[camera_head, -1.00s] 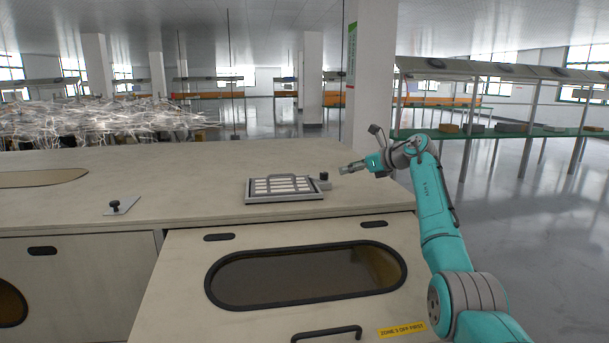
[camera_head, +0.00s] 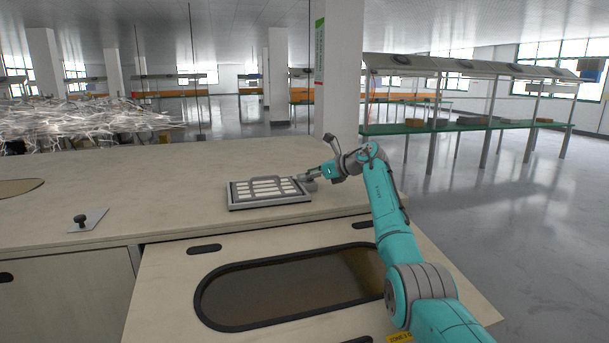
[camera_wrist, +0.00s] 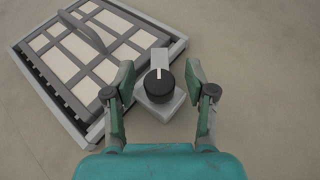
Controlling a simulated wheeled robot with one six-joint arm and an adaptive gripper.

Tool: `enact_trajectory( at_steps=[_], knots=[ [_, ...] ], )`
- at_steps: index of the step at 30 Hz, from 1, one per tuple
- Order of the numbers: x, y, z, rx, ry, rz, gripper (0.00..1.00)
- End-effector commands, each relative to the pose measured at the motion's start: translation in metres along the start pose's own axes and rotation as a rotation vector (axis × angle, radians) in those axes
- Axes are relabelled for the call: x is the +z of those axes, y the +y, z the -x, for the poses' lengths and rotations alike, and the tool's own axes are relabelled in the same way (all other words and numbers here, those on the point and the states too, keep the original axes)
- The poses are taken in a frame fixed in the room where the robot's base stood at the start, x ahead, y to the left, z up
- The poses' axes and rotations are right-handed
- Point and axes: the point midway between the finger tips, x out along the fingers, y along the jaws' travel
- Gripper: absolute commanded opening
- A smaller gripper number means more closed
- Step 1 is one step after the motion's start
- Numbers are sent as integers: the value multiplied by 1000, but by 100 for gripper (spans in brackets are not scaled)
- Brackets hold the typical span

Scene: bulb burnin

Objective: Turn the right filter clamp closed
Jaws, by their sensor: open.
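The right filter clamp (camera_wrist: 159,84) is a black round knob with a white mark and a grey bar, on a small grey block. In the wrist view its bar points away from my gripper, roughly along the gripper's line. The slotted filter (camera_head: 269,188) in its grey frame lies on the cabinet top, left of the clamp; it also shows in the wrist view (camera_wrist: 95,50). My gripper (camera_wrist: 160,80) is open, with one finger on each side of the knob and gaps visible. In the head view my gripper (camera_head: 308,178) covers most of the clamp.
A small plate with a black knob (camera_head: 81,219) sits on the cabinet top (camera_head: 150,190) at the left. A dark oval window (camera_head: 290,288) is in the cabinet front below. The top around the filter is mostly clear.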

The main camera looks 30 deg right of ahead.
Motion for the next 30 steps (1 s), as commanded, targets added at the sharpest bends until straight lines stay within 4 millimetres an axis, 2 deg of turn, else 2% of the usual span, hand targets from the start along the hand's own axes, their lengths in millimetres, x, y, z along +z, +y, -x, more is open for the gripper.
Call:
enact_trajectory(
  at_steps=[4, 9, 10, 11, 30],
  knots=[
    [0, 0, 0, 0, 0, 0, 53],
    [0, 0, 0, 0, 0, -1, 10],
    [0, 0, 0, 0, 0, -1, 3],
    [0, 0, 0, 0, 0, -1, 0],
    [0, 0, 0, 114, 1, 45, 0]
  ],
)
